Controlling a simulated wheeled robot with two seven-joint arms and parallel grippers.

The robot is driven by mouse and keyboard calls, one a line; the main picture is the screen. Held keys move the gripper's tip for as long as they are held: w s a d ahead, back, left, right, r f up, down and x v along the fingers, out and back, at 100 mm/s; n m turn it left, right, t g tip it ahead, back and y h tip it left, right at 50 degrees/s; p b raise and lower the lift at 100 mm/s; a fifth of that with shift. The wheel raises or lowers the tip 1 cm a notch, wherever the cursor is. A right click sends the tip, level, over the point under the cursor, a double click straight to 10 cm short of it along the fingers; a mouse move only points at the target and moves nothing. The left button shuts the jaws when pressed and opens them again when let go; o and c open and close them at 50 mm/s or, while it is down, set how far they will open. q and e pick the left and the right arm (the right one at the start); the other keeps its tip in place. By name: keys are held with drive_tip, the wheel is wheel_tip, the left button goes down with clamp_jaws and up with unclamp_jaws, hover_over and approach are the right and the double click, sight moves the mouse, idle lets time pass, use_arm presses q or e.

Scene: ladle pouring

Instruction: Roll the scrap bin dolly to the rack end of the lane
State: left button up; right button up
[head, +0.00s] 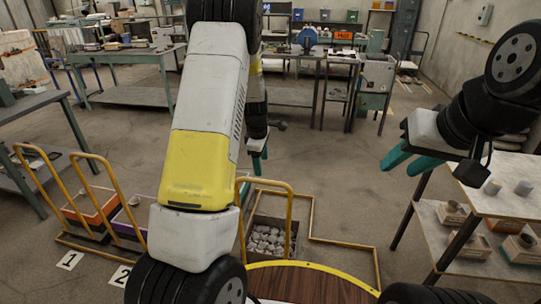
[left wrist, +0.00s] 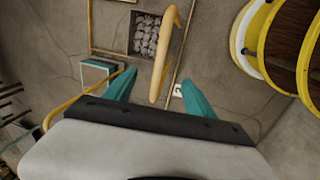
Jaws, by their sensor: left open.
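The scrap bin (head: 270,240), a dark box of grey lumps, stands on the floor inside a yellow floor outline. It also shows at the top of the left wrist view (left wrist: 146,35). A yellow hoop handle (head: 266,182) rises beside it; whether the two are joined is unclear. My left gripper (head: 258,158) is open above the handle, partly hidden by my arm. In the left wrist view, the handle (left wrist: 164,60) shows between the gripper's teal fingers (left wrist: 160,77), with no clear contact. My right gripper (head: 398,168) is open and empty in the air at right.
Yellow-handled carts with an orange box (head: 88,212) and a purple box (head: 133,220) stand at left by floor cards 1 (head: 70,260) and 2 (head: 121,276). A shelf table (head: 500,200) stands at right. A yellow-rimmed round top (head: 310,280) is in front. The middle floor is clear.

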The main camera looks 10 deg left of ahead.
sight(262, 181)
use_arm(q)
drive_tip(key=f, duration=0.3)
drive_tip(key=w+f, duration=0.1)
drive_tip(key=f, duration=0.3)
drive_tip(key=w+f, duration=0.1)
drive_tip(key=f, duration=0.3)
drive_tip(key=shift+a+f, duration=0.1)
drive_tip(key=shift+f, duration=0.05)
clamp_jaws()
drive_tip(key=shift+w, duration=0.1)
idle(1.3)
